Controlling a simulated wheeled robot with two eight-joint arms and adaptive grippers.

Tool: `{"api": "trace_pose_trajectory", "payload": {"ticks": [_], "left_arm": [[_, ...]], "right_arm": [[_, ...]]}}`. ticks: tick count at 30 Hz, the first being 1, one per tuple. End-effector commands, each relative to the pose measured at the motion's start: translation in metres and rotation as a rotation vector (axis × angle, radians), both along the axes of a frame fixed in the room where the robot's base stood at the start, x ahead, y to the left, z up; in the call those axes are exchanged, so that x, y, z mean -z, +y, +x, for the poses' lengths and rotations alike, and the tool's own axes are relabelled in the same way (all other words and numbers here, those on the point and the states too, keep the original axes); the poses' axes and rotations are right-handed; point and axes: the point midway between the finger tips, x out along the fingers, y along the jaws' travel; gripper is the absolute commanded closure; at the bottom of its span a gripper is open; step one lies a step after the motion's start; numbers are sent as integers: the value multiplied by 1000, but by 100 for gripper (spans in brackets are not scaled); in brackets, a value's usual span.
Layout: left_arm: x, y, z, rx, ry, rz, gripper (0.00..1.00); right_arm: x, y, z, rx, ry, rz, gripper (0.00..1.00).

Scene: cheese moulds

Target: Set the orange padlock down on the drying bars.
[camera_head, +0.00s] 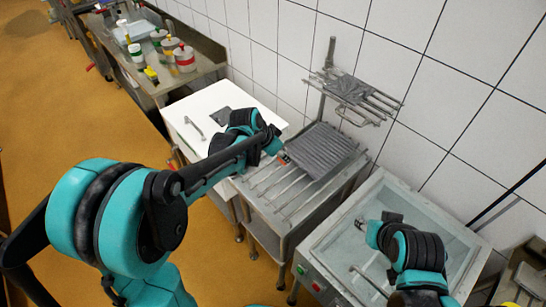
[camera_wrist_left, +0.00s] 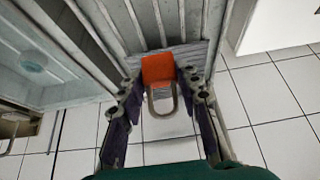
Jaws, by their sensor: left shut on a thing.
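The orange padlock (camera_wrist_left: 158,69) sits between the fingers of my left gripper (camera_wrist_left: 160,88), with its grey shackle toward the palm in the left wrist view. In the head view a small orange-red patch of the padlock (camera_head: 284,160) shows at the tip of my left gripper (camera_head: 279,153). The gripper is shut on it, over the drying bars (camera_head: 272,188), beside a grey ribbed board lying on them. Whether the padlock touches the bars or board I cannot tell. My right gripper (camera_head: 364,226) is over the basin at the right; its fingers are too small to read.
The grey ribbed board (camera_head: 322,150) covers the back right of the bars. A wall rack (camera_head: 352,92) juts out above. A white-topped table (camera_head: 205,105) stands left, a metal basin (camera_head: 440,212) right. Pots (camera_head: 185,60) stand on a far bench.

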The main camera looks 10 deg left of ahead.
Motion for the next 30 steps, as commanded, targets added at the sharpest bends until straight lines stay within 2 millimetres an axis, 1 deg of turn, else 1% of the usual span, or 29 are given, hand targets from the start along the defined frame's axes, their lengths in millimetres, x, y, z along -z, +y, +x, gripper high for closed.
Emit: {"api": "trace_pose_trajectory", "payload": {"ticks": [3, 9, 13, 16, 20, 27, 30], "left_arm": [[18, 25, 8, -6, 1, -1, 96], [47, 71, 22, -6, 1, -1, 96], [59, 92, 28, -5, 0, -1, 96], [64, 100, 30, -3, 0, -1, 96], [70, 103, 31, -2, 1, -1, 96], [104, 102, 31, -2, 0, 0, 96], [106, 102, 30, -2, 0, 0, 96]], "right_arm": [[7, 0, 0, 0, 0, 0, 60], [15, 0, 0, 0, 0, 0, 60], [19, 0, 0, 0, 0, 0, 60], [19, 0, 0, 0, 0, 0, 60], [21, 0, 0, 0, 0, 0, 60], [30, 0, 0, 0, 0, 0, 60], [30, 0, 0, 0, 0, 0, 60]]}}
